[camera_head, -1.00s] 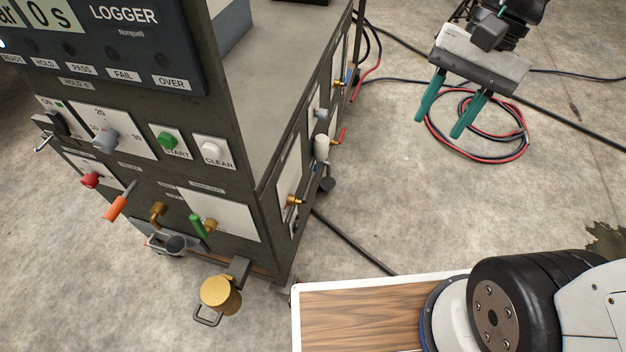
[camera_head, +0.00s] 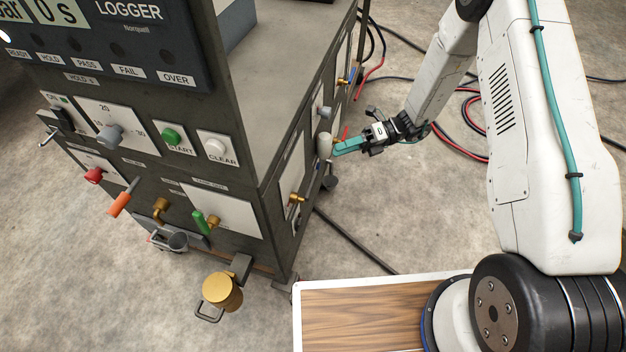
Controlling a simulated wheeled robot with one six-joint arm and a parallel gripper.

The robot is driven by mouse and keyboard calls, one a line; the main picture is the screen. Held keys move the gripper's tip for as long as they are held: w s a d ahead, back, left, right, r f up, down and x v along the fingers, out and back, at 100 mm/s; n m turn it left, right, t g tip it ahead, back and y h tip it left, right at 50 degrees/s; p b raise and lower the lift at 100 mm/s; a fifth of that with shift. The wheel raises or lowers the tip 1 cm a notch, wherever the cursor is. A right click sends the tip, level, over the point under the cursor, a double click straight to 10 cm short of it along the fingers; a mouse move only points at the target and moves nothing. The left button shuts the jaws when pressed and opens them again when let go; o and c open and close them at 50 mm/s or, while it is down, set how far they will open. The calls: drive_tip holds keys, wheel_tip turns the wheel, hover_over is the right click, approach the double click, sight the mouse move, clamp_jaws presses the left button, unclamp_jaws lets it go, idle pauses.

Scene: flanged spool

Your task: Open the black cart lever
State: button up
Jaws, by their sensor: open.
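The cart (camera_head: 230,130) is a dark grey cabinet with labelled panels. On its right side, a small brass fitting (camera_head: 296,198) sits on a pale plate, with what looks like a short dark handle. It is too small to be sure that this is the black lever. My gripper (camera_head: 339,147) is beyond it, farther along the right side, with teal fingers pointing left at the cart. The fingers overlap in this view. Their tips are close to a white cylinder (camera_head: 324,145) on that side; I cannot tell whether they touch. No object shows between them.
The front carries an orange handle (camera_head: 120,200), a green handle (camera_head: 200,222), a grey knob (camera_head: 110,134) and a brass cylinder (camera_head: 222,290) sticking out low. Red and black hoses (camera_head: 470,130) lie on the floor at right. A wood-topped board (camera_head: 360,315) is at the bottom.

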sight(313, 181)
wheel_tip(313, 181, down, 13)
drive_tip(key=m+t+y, duration=0.2)
drive_tip(key=m+t, duration=0.1)
drive_tip(key=m, duration=0.4)
drive_tip(key=a, duration=0.5)
drive_tip(key=s+a, duration=0.1)
drive_tip(key=a, duration=0.2)
drive_tip(key=shift+a, duration=0.15)
drive_tip(key=shift+t, duration=0.3)
clamp_jaws()
